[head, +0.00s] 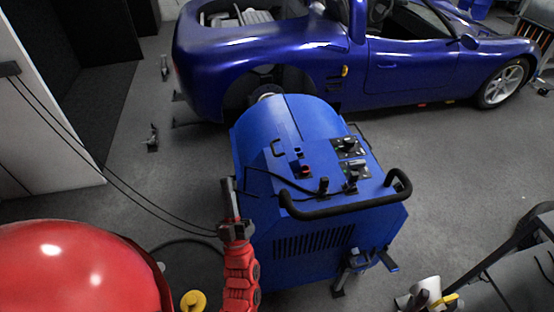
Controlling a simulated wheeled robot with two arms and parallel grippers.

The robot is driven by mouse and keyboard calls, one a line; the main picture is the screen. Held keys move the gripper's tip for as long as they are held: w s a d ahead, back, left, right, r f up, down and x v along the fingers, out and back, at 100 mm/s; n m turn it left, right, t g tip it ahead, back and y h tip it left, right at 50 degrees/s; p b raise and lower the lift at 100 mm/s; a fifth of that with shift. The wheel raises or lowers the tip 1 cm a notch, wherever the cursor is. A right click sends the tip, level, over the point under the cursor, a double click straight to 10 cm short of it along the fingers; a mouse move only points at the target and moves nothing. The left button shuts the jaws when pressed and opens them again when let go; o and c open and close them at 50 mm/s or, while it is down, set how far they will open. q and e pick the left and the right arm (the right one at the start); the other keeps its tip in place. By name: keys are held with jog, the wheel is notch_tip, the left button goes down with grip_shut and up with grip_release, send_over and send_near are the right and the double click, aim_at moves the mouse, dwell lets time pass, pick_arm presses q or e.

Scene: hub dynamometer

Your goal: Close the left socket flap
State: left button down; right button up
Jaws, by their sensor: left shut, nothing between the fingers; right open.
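The blue dynamometer cabinet (250,225) stands in the middle of the head view. Its top panel carries two dark socket plates, a farther one (349,146) and a nearer one (357,168), with raised grey parts on them. They are too small to tell which is the left socket or how far its flap is open. My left gripper (229,187) points upward in the picture at the cabinet's left front edge, well left of the sockets. It is shut and empty. I cannot make out my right gripper.
A black handle (345,207) curves along the cabinet's front top edge. Black plugs (323,186) with cables stand on the panel, near a red button (306,169). A blue car (400,65) is behind. A red rounded object (75,270) fills the lower left.

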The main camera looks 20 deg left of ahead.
pick_arm(q)
jog(key=w+a+f+n+g+h+b, duration=0.2)
jog(key=w+a+f+n+h+b, duration=0.15)
jog(key=f, duration=0.55)
jog(key=w+a+f+n+g+h+b, duration=0.25)
jog(key=w+a+f+b, duration=0.25)
jog(key=f, duration=0.5)
jog(key=w+a+f+n+g+h+b, duration=0.2)
jog(key=w+a+f+n+h+b, duration=0.15)
jog(key=f, duration=0.55)
jog(key=w+d+r+m+t+h+b, duration=0.1)
jog(key=d+r+m+t+h+b, duration=0.1)
jog(key=d+r+t+h+b, duration=0.6)
jog(key=shift+g+h, duration=0.75)
jog(key=shift+g, duration=0.1)
jog(key=shift+s+d+r+p+x, duration=0.15)
jog(key=shift+r+p+x, duration=0.3)
jog(key=shift+x, duration=1.7)
jog(key=shift+s+d+r+p+x, duration=0.15)
jog(key=shift+p+x, duration=0.5)
jog(key=shift+x, duration=1.45)
jog(key=shift+s+d+r+p+x, duration=0.2)
jog(key=shift+p+x, duration=0.35)
jog(key=shift+x, duration=1.6)
jog(key=shift+w+r, duration=0.1)
jog(key=shift+w, duration=0.05)
